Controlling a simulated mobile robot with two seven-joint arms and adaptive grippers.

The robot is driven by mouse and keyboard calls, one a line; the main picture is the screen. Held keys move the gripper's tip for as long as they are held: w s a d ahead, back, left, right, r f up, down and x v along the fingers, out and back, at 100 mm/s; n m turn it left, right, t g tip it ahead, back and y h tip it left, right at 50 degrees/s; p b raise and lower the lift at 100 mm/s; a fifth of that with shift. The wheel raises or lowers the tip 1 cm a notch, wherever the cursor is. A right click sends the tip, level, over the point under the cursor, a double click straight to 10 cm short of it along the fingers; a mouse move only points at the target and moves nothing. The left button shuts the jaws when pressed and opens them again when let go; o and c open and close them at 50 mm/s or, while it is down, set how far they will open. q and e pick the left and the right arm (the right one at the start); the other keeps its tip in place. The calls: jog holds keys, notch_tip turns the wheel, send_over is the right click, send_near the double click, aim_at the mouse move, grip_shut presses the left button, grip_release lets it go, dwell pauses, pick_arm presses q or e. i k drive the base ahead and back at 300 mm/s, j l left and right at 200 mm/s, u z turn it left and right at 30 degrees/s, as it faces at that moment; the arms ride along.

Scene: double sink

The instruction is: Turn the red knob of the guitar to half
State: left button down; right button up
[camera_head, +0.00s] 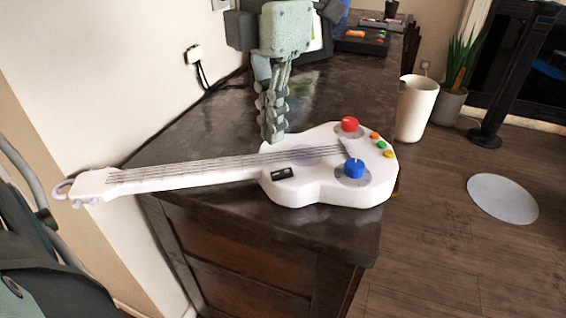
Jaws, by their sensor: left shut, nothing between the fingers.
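A white toy guitar (311,190) lies on the dark countertop, its neck pointing left and its body at the right. The red knob (349,125) is on the far upper part of the body. A blue knob (354,167) sits nearer, below it. My left gripper (272,138) hangs down from the top of the view, fingers shut and empty. Its tips are at the guitar's far edge near where neck meets body, left of the red knob and apart from it. I cannot tell whether the tips touch the guitar. My right gripper is not in view.
Small orange, green and yellow buttons (381,145) sit at the guitar's right end. The dark counter (215,125) runs back along the wall, with some items (360,38) at its far end. A white bin (416,108) and a potted plant (455,95) stand right.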

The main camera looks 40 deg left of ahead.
aim_at(349, 125)
jog(key=k, duration=1.5)
